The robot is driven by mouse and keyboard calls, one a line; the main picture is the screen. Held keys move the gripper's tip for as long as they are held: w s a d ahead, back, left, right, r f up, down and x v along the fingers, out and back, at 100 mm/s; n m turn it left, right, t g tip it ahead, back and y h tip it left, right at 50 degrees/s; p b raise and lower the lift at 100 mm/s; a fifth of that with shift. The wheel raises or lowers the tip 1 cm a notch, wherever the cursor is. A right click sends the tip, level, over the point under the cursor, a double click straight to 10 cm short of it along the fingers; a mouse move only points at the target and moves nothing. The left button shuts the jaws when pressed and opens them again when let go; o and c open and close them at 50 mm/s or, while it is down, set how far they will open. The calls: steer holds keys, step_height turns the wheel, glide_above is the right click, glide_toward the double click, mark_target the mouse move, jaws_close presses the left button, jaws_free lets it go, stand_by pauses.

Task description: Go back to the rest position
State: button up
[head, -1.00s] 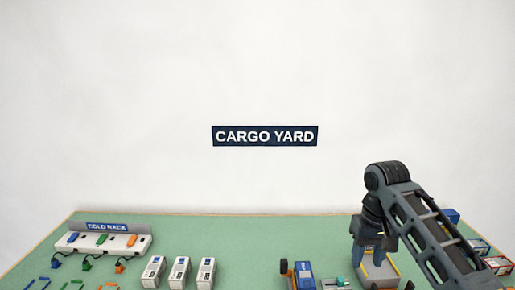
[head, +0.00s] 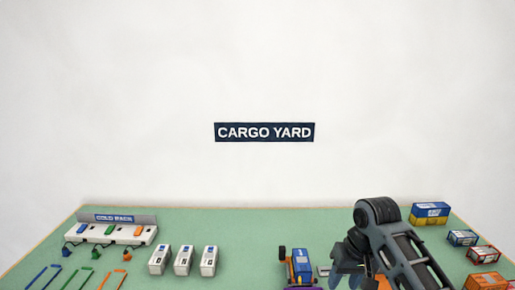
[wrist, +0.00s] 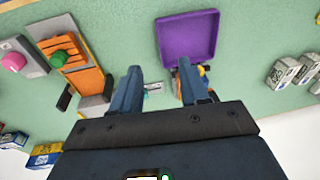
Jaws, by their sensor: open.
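My gripper shows in the wrist view (wrist: 157,72) with its two dark blue fingers apart. No object is held between them; a small pale teal item lies on the green table beyond the gap. The right finger overlaps the near edge of a purple tray (wrist: 187,35) in the picture; I cannot tell if they touch. In the head view my gripper (head: 347,264) is at the lower right, above the table, partly hidden by my arm.
The green table (head: 245,235) holds a cold rack (head: 110,233) at left, three white units (head: 184,260) and a blue-orange vehicle (head: 300,265). A blue-yellow container (head: 430,213) and smaller crates (head: 463,238) stand at right. An orange machine (wrist: 85,72) is left of my fingers.

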steer(key=s+a+f+t, duration=0.1)
steer(key=s+a+f, duration=0.1)
steer(key=a, duration=0.1)
steer(key=s+a+f+t+y, duration=0.1)
steer(key=s+a+f, duration=0.1)
steer(key=a+f, duration=0.1)
steer(key=s+a+f+y, duration=0.1)
steer(key=s+a+f, duration=0.2)
steer(key=shift+f+t, duration=0.15)
steer(key=shift+t, duration=0.25)
steer(key=s+a+f+m+t, duration=0.1)
steer(key=s+t, duration=0.2)
steer(key=s, duration=0.7)
steer(key=s+f+m+t, duration=0.1)
steer(key=s+m+t, duration=0.15)
steer(key=s, duration=0.85)
steer(key=s+d+r+n+t+h, duration=0.25)
steer(key=s+d+r, duration=0.25)
steer(key=s+r, duration=0.5)
steer(key=s+d+r+n+t+h, duration=0.1)
steer(key=s+d+r+t, duration=0.2)
steer(key=s+d+r, duration=0.5)
step_height(320, 180, down, 8)
steer(key=s+a+b, duration=0.2)
steer(key=b, duration=0.8)
steer(key=shift+s, duration=0.15)
steer(key=shift+a, duration=0.1)
steer(key=shift+c, duration=0.3)
